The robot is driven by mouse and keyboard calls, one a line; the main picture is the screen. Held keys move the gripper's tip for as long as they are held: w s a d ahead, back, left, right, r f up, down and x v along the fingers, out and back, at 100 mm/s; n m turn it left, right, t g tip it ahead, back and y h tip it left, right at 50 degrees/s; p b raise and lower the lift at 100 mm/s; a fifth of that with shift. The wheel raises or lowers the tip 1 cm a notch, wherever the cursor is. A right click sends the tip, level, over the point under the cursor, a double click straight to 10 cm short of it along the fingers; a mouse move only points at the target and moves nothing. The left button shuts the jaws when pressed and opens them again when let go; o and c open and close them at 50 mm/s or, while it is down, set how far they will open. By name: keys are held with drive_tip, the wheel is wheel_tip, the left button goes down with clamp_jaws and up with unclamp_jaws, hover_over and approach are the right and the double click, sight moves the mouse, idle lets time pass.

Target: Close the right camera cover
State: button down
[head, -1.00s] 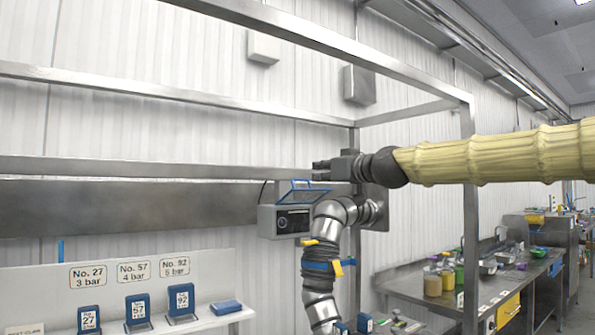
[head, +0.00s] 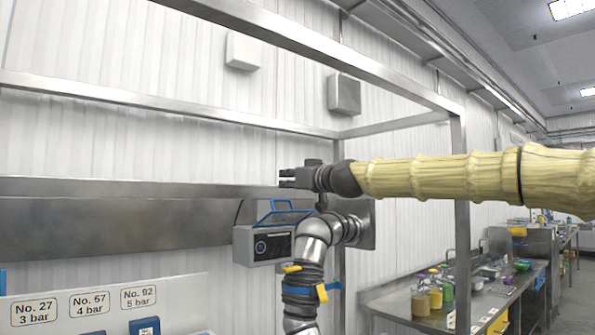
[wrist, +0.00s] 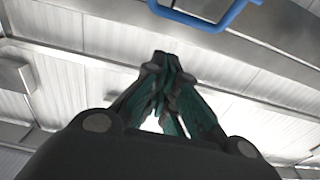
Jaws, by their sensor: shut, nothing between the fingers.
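The camera cover (head: 283,212) is a blue-framed flap standing raised, open, above a grey camera box (head: 245,248). In the wrist view my gripper's fingertips (wrist: 166,60) are together, and a blue bar of the cover (wrist: 205,22) crosses the top edge, beyond the fingers. The exact gap in depth cannot be told.
A jointed metal pipe with blue and yellow bands (head: 303,292) rises right beside the box. Steel frame rails (head: 130,189) run behind my gripper, and a steel post (head: 461,220) stands near my forearm. A bench with bottles (head: 420,300) is at the right.

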sight(283, 213)
drive_tip(key=shift+w+a+r, duration=0.1)
drive_tip(key=shift+w+r, duration=0.2)
drive_tip(key=shift+w, duration=0.1)
drive_tip(key=shift+a+r+p, duration=0.1)
drive_tip(key=shift+r+p, duration=0.1)
drive_tip(key=shift+p, duration=0.1)
drive_tip(key=shift+a+f+p, duration=0.2)
drive_tip(key=shift+f+p, duration=0.45)
drive_tip(key=shift+f, duration=0.55)
drive_tip(key=shift+s+d+f, duration=0.1)
drive_tip(key=shift+d+f, duration=0.1)
drive_tip(key=shift+s+a+f, duration=0.1)
drive_tip(key=shift+s+f, duration=0.1)
drive_tip(key=shift+s, duration=0.35)
drive_tip(key=shift+a+f, duration=0.1)
drive_tip(key=shift+w+f, duration=0.2)
drive_tip(key=shift+w, duration=0.1)
drive_tip(key=shift+d, duration=0.2)
